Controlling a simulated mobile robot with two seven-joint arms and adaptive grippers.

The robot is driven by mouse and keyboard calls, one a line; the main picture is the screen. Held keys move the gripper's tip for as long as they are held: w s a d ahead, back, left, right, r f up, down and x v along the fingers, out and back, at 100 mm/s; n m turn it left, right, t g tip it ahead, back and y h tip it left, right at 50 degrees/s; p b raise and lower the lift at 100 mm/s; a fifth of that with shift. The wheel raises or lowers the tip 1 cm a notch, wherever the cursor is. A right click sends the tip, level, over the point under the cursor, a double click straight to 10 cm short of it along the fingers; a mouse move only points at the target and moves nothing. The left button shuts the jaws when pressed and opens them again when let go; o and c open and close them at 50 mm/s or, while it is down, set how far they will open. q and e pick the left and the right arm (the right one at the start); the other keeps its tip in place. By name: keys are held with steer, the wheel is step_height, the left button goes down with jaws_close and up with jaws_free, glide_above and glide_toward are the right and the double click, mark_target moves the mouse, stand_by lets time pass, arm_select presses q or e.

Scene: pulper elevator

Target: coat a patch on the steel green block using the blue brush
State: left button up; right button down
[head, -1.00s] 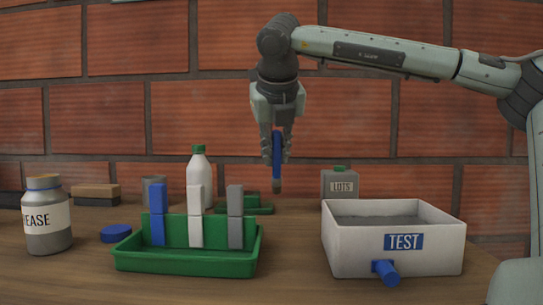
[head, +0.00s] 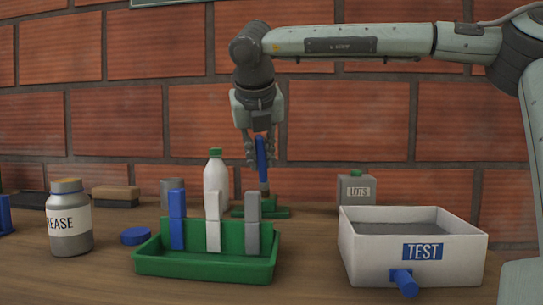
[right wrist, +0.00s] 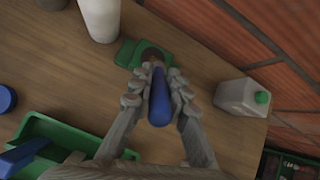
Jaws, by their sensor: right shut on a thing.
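My right gripper (head: 260,160) is shut on the blue brush (head: 262,158), which points down with a slight tilt. In the right wrist view the brush handle (right wrist: 159,98) sits between the fingers. The green block (head: 276,212) lies low on the table behind the green tray; the tray's contents partly hide it. In the right wrist view the block (right wrist: 126,53) is just beyond the fingertips, with a brownish round area at the brush end. The brush tip is at or just above the block; I cannot tell if it touches. My left gripper is not in view.
A green tray (head: 205,268) with blue, white and grey upright handles stands in front. A white bottle (head: 216,180) is left of the block, and a grey LOTS can (head: 356,192) is right. A white TEST box (head: 365,255) stands front right. A grease jar (head: 70,228) is left.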

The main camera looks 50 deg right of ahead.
steer(key=shift+w+d, duration=0.25)
steer(key=shift+w, duration=0.5)
steer(key=shift+s+d, duration=0.1)
steer(key=shift+s+d+b, duration=1.85)
steer(key=shift+s+d, duration=0.3)
steer(key=shift+s, duration=0.6)
steer(key=w+a+p, duration=0.1)
steer(key=w+a, duration=0.3)
steer(key=w, duration=0.1)
steer(key=shift+w+a, duration=0.3)
steer(key=shift+w, duration=0.05)
steer(key=shift+p, duration=0.35)
step_height(320, 180, up, 6)
steer(key=p, duration=0.3)
steer(key=shift+p, duration=0.4)
